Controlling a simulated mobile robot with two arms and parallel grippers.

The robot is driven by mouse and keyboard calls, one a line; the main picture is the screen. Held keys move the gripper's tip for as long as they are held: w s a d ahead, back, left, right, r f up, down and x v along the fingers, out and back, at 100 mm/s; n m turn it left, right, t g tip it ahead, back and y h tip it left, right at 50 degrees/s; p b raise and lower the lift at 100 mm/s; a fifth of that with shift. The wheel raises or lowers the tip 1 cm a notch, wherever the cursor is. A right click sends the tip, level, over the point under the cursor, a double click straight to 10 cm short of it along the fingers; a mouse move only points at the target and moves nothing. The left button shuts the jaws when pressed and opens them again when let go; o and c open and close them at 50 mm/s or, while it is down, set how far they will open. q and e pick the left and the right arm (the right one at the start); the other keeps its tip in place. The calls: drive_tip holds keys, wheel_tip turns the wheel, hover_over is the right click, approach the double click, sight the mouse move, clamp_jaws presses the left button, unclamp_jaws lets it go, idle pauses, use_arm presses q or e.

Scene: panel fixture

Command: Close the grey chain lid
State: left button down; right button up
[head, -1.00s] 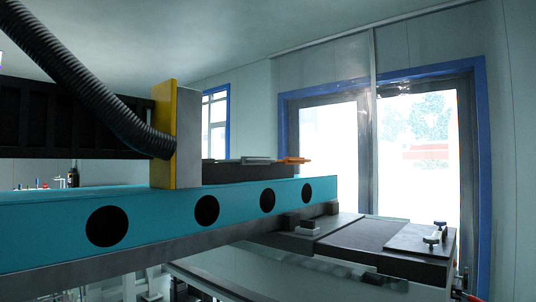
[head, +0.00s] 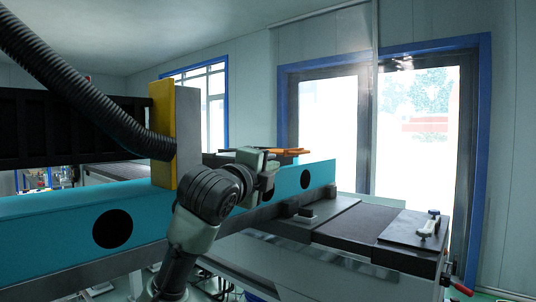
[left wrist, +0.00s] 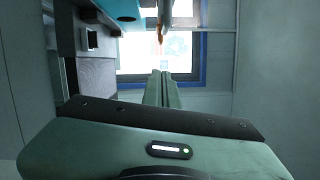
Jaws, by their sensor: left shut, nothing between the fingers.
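A grey upright panel (head: 187,130), which may be the chain lid, stands flat against a yellow plate (head: 162,135) on the teal beam (head: 318,175). A black cable chain (head: 75,130) runs behind them at the left. I cannot tell for sure which part is the lid, or whether it stands open. My left gripper (head: 264,166) is in front of the beam, to the right of the grey panel and apart from it in the picture. Its fingers show shut and empty in the left wrist view (left wrist: 163,75). My right gripper is not in view.
A black ribbed hose (head: 75,82) hangs across the upper left to the yellow plate. An orange piece (head: 290,151) lies on top of the beam behind my left gripper.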

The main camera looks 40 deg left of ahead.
use_arm(q)
drive_tip(key=w+a+p, duration=0.4)
drive_tip(key=w+a, duration=0.1)
drive_tip(key=w, duration=0.1)
drive_tip(key=shift+r+p, duration=0.35)
drive_tip(key=shift+r, duration=0.1)
drive_tip(key=shift+w, duration=0.1)
